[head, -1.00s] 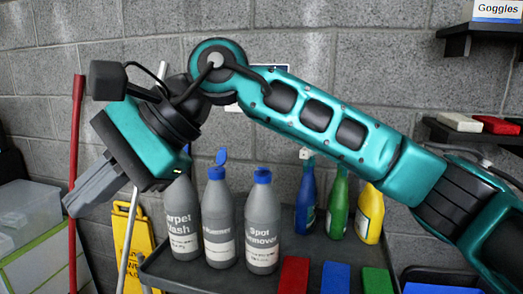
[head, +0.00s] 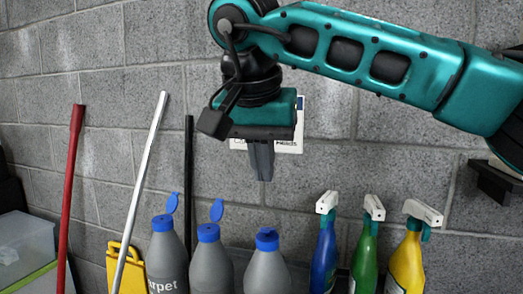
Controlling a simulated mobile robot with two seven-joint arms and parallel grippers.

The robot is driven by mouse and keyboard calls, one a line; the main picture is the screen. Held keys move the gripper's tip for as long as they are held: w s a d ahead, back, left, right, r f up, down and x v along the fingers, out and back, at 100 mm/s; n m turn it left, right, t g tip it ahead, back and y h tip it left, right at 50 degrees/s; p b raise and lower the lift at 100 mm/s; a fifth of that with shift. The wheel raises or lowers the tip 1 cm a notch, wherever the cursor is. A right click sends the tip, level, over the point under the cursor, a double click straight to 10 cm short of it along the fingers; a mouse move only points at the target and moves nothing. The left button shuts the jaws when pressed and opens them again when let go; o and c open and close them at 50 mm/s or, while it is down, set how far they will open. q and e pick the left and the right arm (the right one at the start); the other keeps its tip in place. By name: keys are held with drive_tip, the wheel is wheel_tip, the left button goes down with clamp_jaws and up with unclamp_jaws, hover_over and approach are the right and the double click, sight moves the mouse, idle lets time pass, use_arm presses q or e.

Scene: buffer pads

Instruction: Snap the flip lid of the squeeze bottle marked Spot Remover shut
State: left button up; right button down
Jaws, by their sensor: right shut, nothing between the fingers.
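The Spot Remover squeeze bottle is the rightmost of the grey bottles (head: 267,268), known from its label in the earlier head view; now its lower part is cut off. Its blue cap (head: 267,240) shows no raised lid; the lid looks down on the cap, but whether it is fully snapped is too small to tell. My right gripper (head: 261,172) is shut and empty, pointing down above this cap with a clear gap. My left gripper is not in view.
Two other grey bottles, one at left (head: 166,254) and one in the middle (head: 210,264), stand beside it with blue lids raised. Blue (head: 323,255), green (head: 366,262) and yellow (head: 408,262) spray bottles stand to the right. Poles and a yellow sign (head: 124,272) are at left.

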sight(266, 229)
drive_tip(key=x, duration=0.4)
drive_tip(key=f, duration=0.3)
drive_tip(key=shift+s+a+f+b, duration=0.1)
drive_tip(key=shift+s+f+b, duration=0.1)
drive_tip(key=shift+s+b, duration=0.2)
drive_tip(key=shift+s+f, duration=0.15)
drive_tip(key=shift+f, duration=0.25)
